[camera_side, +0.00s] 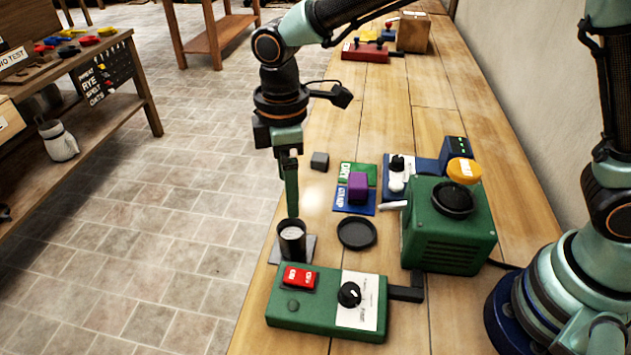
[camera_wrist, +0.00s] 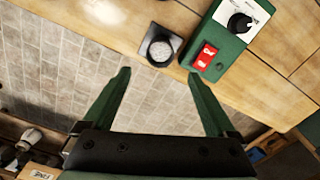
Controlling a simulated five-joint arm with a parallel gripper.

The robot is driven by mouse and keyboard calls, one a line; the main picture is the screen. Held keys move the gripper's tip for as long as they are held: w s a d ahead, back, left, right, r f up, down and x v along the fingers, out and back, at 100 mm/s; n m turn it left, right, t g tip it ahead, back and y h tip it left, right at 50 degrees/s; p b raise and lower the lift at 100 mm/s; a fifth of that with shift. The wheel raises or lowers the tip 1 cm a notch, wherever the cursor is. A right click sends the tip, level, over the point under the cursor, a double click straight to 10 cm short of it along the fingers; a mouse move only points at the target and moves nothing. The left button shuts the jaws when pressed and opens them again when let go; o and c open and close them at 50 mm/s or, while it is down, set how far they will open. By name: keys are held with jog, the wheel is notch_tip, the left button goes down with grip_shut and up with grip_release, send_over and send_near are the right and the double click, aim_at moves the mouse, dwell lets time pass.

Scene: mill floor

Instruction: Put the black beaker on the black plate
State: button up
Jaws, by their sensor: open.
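The black beaker (camera_side: 291,243) stands upright on a grey square mat (camera_side: 277,255) near the table's left edge, with pale contents showing at its top. It also shows in the wrist view (camera_wrist: 160,47), ahead of the fingertips. The black plate (camera_side: 357,234) lies flat and empty on the table, just right of the beaker; I cannot make it out in the wrist view. My gripper (camera_side: 292,212) points down, with its fingertips close to the beaker's rim in the side view. In the wrist view my gripper (camera_wrist: 158,72) has its green fingers wide apart with nothing between them.
A green control box (camera_side: 325,312) with a red switch stands in front of the beaker. A green machine (camera_side: 450,240) stands right of the plate. Behind the plate are a purple block (camera_side: 357,187) on a blue card and a small dark cube (camera_side: 320,161).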

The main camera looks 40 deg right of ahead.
jog(key=s+d+r+m+t, duration=0.1)
jog(key=d+r+m+t, duration=0.1)
jog(key=d+r+m, duration=0.65)
jog(key=s+d+r+m+t, duration=0.1)
jog(key=s+d+m, duration=0.1)
jog(key=d, duration=0.5)
jog(key=s+d+r+m+t, duration=0.1)
jog(key=s+d+m+t, duration=0.1)
jog(key=s+d, duration=0.3)
jog(key=d+m, duration=0.1)
jog(key=d, duration=0.2)
jog(key=shift+s+t, duration=0.3)
